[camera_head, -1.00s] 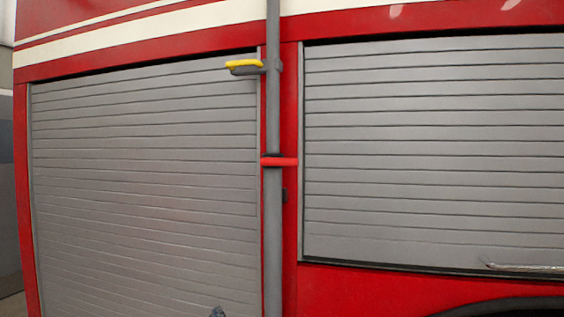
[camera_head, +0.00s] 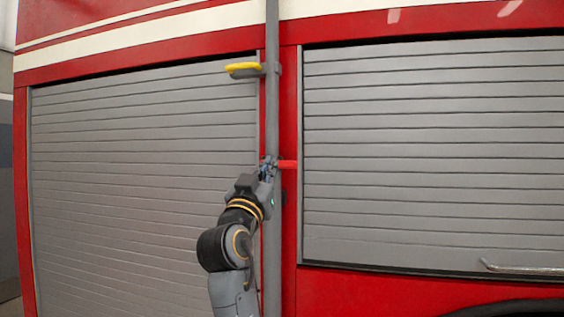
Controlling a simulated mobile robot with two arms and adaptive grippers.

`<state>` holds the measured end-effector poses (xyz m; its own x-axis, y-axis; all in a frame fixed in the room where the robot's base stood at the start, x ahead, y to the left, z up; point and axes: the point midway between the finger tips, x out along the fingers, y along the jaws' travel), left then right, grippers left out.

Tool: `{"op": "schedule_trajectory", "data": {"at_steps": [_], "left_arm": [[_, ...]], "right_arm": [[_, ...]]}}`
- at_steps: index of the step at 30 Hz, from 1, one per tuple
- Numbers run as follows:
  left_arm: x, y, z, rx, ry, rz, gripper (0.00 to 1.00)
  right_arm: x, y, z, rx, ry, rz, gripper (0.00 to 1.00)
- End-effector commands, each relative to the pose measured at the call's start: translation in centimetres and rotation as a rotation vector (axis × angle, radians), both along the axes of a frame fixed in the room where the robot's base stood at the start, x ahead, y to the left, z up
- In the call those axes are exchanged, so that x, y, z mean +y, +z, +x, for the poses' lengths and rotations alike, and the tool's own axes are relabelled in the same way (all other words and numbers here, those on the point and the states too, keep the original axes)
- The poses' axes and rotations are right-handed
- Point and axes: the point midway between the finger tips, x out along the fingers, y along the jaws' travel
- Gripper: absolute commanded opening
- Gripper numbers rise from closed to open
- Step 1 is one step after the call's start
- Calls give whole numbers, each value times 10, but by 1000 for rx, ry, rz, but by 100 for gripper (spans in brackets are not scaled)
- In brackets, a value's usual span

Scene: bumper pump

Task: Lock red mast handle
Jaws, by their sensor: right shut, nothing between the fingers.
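The red mast handle (camera_head: 288,164) sits across the grey vertical mast (camera_head: 272,110) and sticks out to the right of it. Its left part is hidden behind my right gripper (camera_head: 268,163). My right gripper is shut, with its fingertips at the mast beside the handle's left part. I cannot tell whether the fingers touch the handle. My right arm reaches up from the bottom of the view. My left gripper is not in view.
A yellow handle (camera_head: 243,67) on a dark bracket sticks out left from the mast, higher up. Grey roller shutters stand at the left (camera_head: 140,170) and right (camera_head: 430,150) of the red truck body. A metal bar (camera_head: 520,269) lies along the right shutter's lower edge.

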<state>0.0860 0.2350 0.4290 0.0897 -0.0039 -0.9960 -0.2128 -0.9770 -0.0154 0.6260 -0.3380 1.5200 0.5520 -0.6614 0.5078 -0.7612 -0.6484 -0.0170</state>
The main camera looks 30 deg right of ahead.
Motion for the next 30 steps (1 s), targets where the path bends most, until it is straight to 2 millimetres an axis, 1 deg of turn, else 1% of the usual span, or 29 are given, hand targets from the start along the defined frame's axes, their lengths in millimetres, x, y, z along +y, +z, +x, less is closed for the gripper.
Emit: {"op": "schedule_trajectory", "data": {"at_steps": [4, 8, 15, 20, 21, 24, 27, 30], "left_arm": [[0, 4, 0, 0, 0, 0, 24], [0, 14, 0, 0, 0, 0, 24], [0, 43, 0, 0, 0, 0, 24], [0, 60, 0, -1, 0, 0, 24], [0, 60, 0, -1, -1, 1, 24], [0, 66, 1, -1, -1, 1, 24], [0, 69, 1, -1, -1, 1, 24], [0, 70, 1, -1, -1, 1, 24]], "right_arm": [[-3, 4, 3, 1, -1, -1, 0], [-14, 15, 12, 2, -2, -3, 0], [-48, 43, 40, 4, -3, -2, 0], [-69, 59, 58, 4, -2, -2, 0], [-68, 43, 60, 9, 1, -3, 0], [-69, 29, 60, 6, 1, -3, 0], [-71, 19, 61, 4, 1, -1, 0], [-71, 13, 62, 3, 1, -1, 0]]}}
